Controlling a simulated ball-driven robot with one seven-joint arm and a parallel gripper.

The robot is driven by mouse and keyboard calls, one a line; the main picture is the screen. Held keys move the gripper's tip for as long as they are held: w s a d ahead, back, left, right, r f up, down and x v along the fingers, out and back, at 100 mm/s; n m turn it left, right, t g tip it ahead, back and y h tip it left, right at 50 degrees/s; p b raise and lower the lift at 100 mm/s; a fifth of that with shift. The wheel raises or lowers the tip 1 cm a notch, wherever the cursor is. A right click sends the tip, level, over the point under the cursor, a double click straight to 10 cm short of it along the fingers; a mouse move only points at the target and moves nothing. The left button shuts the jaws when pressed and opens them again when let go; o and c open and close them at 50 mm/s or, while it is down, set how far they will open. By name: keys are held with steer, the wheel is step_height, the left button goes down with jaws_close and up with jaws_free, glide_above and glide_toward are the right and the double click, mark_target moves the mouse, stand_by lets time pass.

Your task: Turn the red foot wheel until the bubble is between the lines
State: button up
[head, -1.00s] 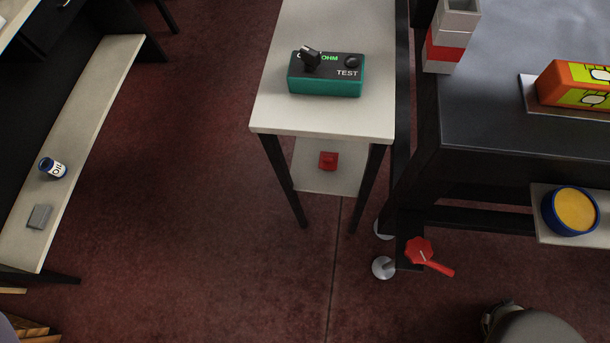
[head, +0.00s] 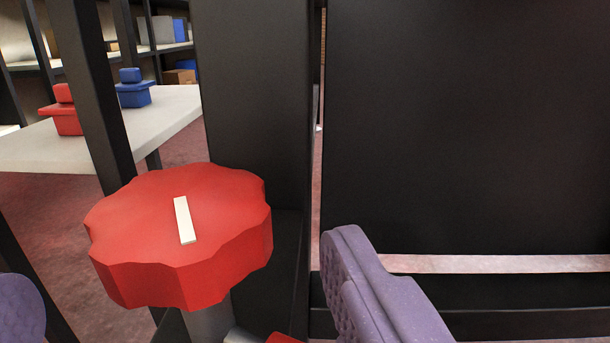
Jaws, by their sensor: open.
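The red foot wheel (head: 150,225) is large and close at the lower left of the head view. It has a scalloped rim and a white line on its top face, and it sits on a grey stem (head: 208,318). My gripper (head: 180,265) is open, with one purple padded finger at the left edge and the other to the right of the wheel. The wheel lies between the fingers in the picture; I see gaps on both sides and cannot tell the depth. A bit of another red part shows at the bottom edge. The bubble and its lines are not in view.
A dark post (head: 255,100) stands right behind the wheel, and a wide dark panel (head: 460,120) fills the right. A pale shelf (head: 165,117) at the left bears a red block (head: 67,115) and a blue block (head: 132,92). Shelving stands farther back.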

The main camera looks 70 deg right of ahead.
mark_target(162, 218)
steer(key=b+x, duration=0.2)
steer(key=x, duration=0.4)
steer(key=shift+w+d, duration=0.25)
steer(key=c, duration=0.9)
steer(key=shift+c, duration=0.2)
steer(key=shift+n+t+y, duration=0.4)
steer(key=shift+t, duration=0.1)
steer(key=n+t+y, duration=0.1)
steer(key=n+t+y+p, duration=0.1)
steer(key=y, duration=0.1)
steer(key=n+t+y, duration=0.1)
steer(key=shift+w+a+n+t+y, duration=0.1)
steer(key=shift+a+n+t+y, duration=0.2)
steer(key=shift+n+t, duration=0.1)
steer(key=shift+w+a+n+t+y+b, duration=0.15)
steer(key=shift+n+t+y, duration=0.2)
steer(key=shift+n+y, duration=0.55)
steer(key=shift+s+n+t+y+b, duration=0.1)
steer(key=shift+n+t+y, duration=0.4)
steer(key=shift+y, duration=0.75)
steer(key=shift+w+a+n+t+y+b, duration=0.15)
steer(key=shift+n+t+y, duration=0.1)
steer(key=shift+n+y, duration=0.7)
steer(key=shift+s+y, duration=0.1)
steer(key=shift+y, duration=0.2)
steer(key=o, duration=0.9)
